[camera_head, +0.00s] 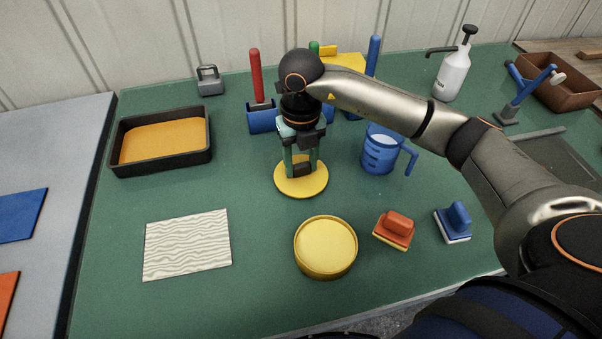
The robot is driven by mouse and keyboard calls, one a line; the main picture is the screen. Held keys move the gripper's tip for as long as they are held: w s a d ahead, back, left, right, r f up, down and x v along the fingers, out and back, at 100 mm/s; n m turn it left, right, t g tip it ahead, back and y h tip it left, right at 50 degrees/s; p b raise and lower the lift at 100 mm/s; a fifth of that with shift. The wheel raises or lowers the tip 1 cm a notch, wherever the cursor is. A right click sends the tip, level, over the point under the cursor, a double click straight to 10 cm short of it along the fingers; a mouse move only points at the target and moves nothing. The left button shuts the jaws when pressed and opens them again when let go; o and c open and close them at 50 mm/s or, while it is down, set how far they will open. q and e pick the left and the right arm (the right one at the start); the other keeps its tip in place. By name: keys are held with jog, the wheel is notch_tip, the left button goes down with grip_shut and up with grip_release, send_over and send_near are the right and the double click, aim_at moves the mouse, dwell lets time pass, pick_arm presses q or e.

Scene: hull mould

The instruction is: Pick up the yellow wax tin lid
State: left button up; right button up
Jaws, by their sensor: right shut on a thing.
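The yellow wax tin lid (290,188) is a flat round disc on or just above the green table, left of and behind the round yellow tin (325,247). I cannot tell whether the lid touches the table. My right gripper (302,170) points down over the lid, shut on its dark knob, with the fingers on either side. The lid looks level. The fingers hide part of the lid's far side. My left gripper is not in view.
A blue measuring jug (380,149) stands close to the right of my gripper. A black tray (161,140) and a wood-grain sheet (187,244) are left. Orange (395,229) and blue (454,222) blocks sit right of the tin.

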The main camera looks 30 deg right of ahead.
grip_shut()
